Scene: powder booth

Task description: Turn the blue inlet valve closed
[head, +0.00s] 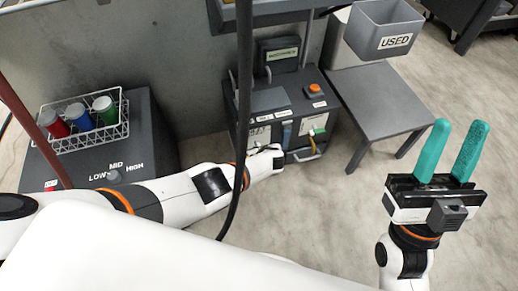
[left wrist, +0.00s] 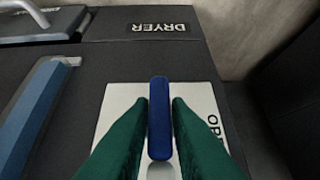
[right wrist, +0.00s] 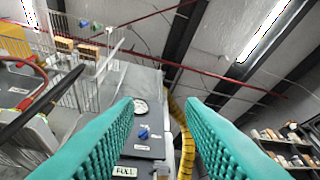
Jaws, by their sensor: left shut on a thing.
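The blue inlet valve handle (left wrist: 159,115) stands upright in the left wrist view, in front of a white plate (left wrist: 120,105) with lettering starting "OP" at its right, partly hidden. My left gripper (left wrist: 160,112) has its green fingers on both sides of the handle, shut on it. In the head view my left gripper (head: 277,156) reaches the front of a dark machine (head: 290,98); the handle is hidden there. My right gripper (head: 450,150) is raised at the right, its teal fingers apart and empty; they also show in the right wrist view (right wrist: 165,115).
A label reading DRYER (left wrist: 159,28) sits above the plate, and a blue bar (left wrist: 35,110) lies to its left. A grey table (head: 375,95) and a USED bin (head: 385,35) stand right of the machine. A black cable (head: 243,100) hangs before my left arm.

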